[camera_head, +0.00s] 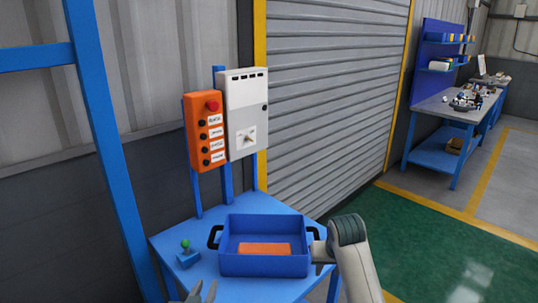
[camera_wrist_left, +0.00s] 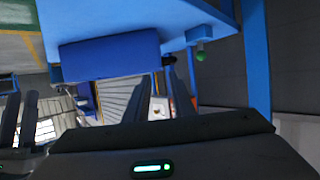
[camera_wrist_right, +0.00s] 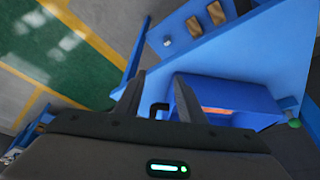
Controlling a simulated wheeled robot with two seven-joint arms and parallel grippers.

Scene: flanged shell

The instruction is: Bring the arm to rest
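My left gripper (camera_head: 201,291) shows at the bottom edge of the head view, in front of the blue table (camera_head: 168,243). Its two fingers are apart with nothing between them, and they also show in the left wrist view (camera_wrist_left: 161,98). My right gripper (camera_head: 318,252) is at the right side of the blue bin (camera_head: 264,266). In the right wrist view its fingers (camera_wrist_right: 158,98) are apart, with the bin's dark handle (camera_wrist_right: 158,108) showing between or beyond them. I cannot tell whether they touch it. An orange piece (camera_head: 264,249) lies flat inside the bin.
A small blue block with a green knob (camera_head: 185,244) stands left of the bin. An orange button box (camera_head: 205,130) and a grey switch cabinet (camera_head: 245,112) stand behind the table. A blue post (camera_head: 108,130) rises at left. Green floor (camera_head: 440,235) is clear at right.

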